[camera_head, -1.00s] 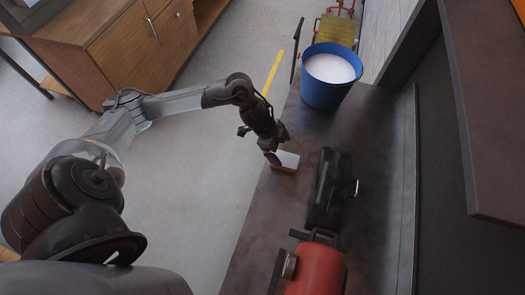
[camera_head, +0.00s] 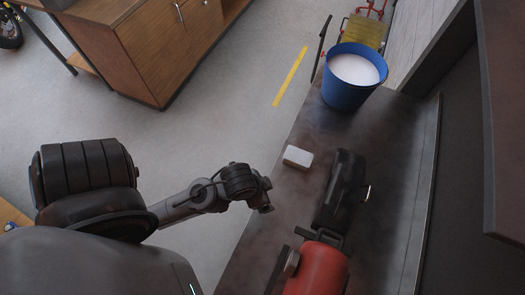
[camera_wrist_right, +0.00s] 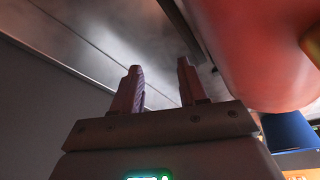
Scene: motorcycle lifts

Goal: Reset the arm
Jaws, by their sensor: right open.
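In the head view my left arm comes in from the left and is folded back at the near left edge of the dark workbench (camera_head: 281,206). The end of my left gripper (camera_head: 265,206) is small and turned away there, so its jaws cannot be made out. It is apart from the small white box (camera_head: 298,157), which lies on the bench beyond it. In the right wrist view my right gripper (camera_wrist_right: 160,82) has its two fingers apart with nothing between them. My right gripper does not show in the head view.
A black toolbox-like case (camera_head: 341,190) and a red tank (camera_head: 318,270) stand on the bench to the right of the left gripper. A blue bucket (camera_head: 350,91) with white contents stands at the far end. A wooden cabinet (camera_head: 160,55) stands across open grey floor.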

